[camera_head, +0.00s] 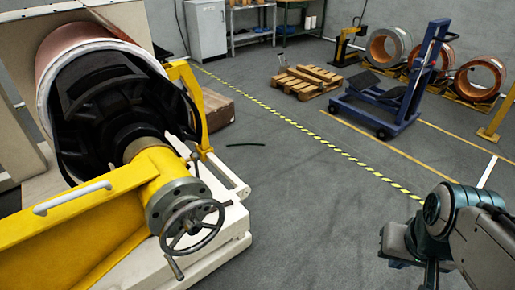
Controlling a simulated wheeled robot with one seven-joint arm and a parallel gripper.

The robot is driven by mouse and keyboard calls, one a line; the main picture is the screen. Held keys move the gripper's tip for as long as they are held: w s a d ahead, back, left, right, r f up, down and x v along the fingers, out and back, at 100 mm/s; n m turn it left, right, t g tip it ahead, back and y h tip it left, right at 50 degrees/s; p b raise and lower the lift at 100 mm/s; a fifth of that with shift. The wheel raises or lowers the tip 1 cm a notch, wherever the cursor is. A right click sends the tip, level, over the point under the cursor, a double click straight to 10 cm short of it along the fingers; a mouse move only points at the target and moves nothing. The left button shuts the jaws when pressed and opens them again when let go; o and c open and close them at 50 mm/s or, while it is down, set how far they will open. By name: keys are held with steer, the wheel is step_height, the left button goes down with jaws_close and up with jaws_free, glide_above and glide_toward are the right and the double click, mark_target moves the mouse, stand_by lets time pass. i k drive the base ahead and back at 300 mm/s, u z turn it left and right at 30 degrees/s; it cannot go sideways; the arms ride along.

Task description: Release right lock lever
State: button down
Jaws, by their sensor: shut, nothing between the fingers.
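A yellow machine arm (105,205) holds the hub of a large copper coil (75,40) at the left. A handwheel (192,224) with a grey flange sits at its near end. A small metal lever (194,162) stands up beside the flange on the right. A white handle (72,198) lies along the yellow arm's left part. I cannot tell for sure which is the right lock lever. My gripper (397,262) is at the lower right, partly hidden by my arm. It is shut and empty, well apart from the machine and its levers.
A white bar (226,172) runs along the machine's right side. A box (219,110) stands behind it. A blue lift cart (385,105), a pallet (307,81) and several coils (480,78) stand farther back. The floor between machine and arm is clear, except for a dark strip (245,145).

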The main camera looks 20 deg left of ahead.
mark_target(194, 156)
steer(key=z, duration=0.2)
steer(key=i, duration=0.7)
steer(key=u, duration=0.8)
steer(key=i, duration=0.75)
steer(key=u, duration=0.85)
